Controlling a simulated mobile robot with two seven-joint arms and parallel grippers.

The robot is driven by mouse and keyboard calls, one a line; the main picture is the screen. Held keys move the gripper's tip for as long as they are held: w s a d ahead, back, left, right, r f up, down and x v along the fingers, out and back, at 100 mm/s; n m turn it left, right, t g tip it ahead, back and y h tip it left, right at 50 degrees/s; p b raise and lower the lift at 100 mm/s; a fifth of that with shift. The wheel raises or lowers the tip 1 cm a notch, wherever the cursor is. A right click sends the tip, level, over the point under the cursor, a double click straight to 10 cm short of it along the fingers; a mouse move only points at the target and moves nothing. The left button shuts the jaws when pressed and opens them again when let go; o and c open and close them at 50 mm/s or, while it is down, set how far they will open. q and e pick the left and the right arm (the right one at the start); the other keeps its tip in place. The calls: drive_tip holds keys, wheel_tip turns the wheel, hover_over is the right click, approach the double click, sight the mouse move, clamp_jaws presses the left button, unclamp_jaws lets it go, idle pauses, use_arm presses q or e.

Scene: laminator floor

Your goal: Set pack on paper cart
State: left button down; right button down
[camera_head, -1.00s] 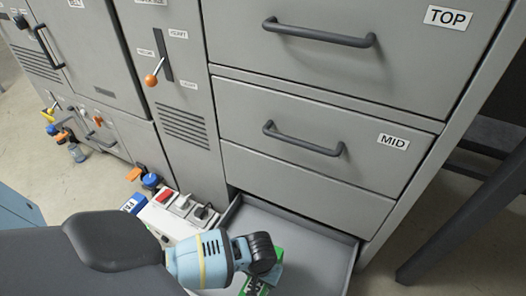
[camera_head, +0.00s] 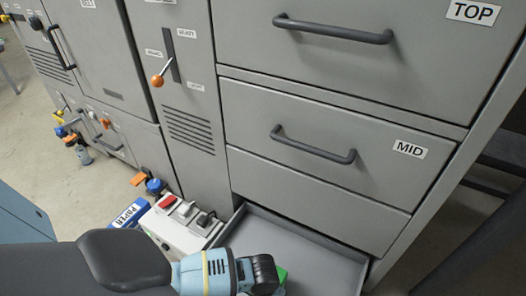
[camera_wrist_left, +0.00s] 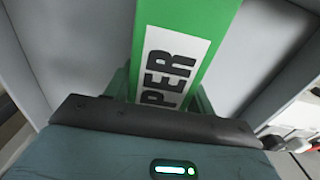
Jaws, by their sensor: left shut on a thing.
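A green pack (camera_wrist_left: 190,50) with a white label reading "PER" fills the middle of the left wrist view. My left gripper (camera_wrist_left: 160,98) is shut on it. In the head view only a small green piece of the pack (camera_head: 282,274) shows past my left gripper (camera_head: 266,276), over the open bottom drawer (camera_head: 325,262). The rest of the pack is hidden by the gripper and the picture edge. I cannot tell whether the pack touches the drawer floor. I cannot make out a paper cart. My right gripper is not in view.
The grey cabinet has shut drawers labelled MID (camera_head: 408,149) and TOP (camera_head: 473,12). Left of the open drawer are a switch box (camera_head: 175,235) and a blue PAPER-labelled item (camera_head: 128,214). A blue object (camera_head: 22,218) stands at the left edge. Bare floor (camera_head: 70,190) lies between.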

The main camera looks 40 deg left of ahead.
use_arm(q)
drive_tip(key=shift+f, duration=0.15)
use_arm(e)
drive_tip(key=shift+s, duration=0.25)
use_arm(q)
drive_tip(key=c, duration=0.5)
unclamp_jaws()
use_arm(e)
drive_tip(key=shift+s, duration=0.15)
use_arm(q)
wheel_tip(320, 180, up, 11)
drive_tip(key=p, duration=0.6)
drive_tip(key=shift+r, duration=0.65)
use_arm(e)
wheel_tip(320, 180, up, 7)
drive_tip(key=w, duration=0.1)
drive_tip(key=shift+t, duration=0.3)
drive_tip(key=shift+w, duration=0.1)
use_arm(q)
drive_tip(key=shift+s, duration=0.1)
